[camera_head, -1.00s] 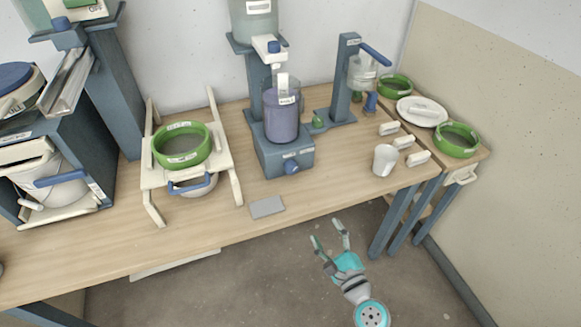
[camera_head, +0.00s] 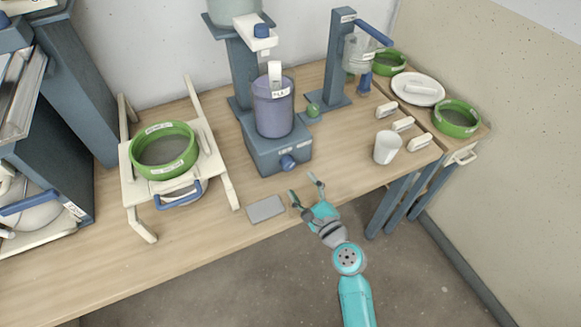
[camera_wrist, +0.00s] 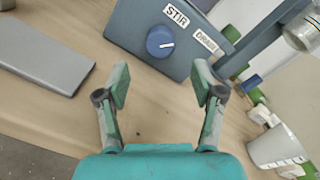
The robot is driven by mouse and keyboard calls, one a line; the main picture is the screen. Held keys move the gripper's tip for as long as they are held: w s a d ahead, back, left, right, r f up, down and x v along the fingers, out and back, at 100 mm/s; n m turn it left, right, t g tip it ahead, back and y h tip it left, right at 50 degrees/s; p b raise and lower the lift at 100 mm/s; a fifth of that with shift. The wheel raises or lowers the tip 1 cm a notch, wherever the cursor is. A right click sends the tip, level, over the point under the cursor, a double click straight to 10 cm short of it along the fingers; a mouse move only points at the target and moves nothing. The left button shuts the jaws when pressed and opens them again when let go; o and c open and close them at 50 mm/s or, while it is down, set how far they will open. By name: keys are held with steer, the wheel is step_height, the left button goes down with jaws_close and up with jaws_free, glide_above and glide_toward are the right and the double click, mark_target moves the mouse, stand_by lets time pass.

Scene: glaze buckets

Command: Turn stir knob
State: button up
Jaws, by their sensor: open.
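The stir knob (camera_wrist: 160,41) is a round blue dial with a white line on the front of a blue-grey base, beside a label reading STIR (camera_wrist: 176,15). In the head view the knob (camera_head: 288,162) is on the front of the mixer base (camera_head: 268,150), below a purple-grey bucket (camera_head: 273,108). My gripper (camera_head: 305,187) is open and empty in front of the base, just short of the knob. In the wrist view its fingers (camera_wrist: 160,88) are spread apart, with the knob ahead between and beyond the tips. Nothing hides the knob.
A grey flat plate (camera_head: 266,208) lies on the table (camera_head: 110,265) left of my gripper. A white cup (camera_head: 387,147) stands to the right. A green-rimmed sieve (camera_head: 164,150) sits on a white stand to the left. Bare tabletop lies before the mixer.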

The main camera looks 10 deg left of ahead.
mark_target(290, 167)
steer(key=x, duration=0.7)
steer(key=c, duration=1.1)
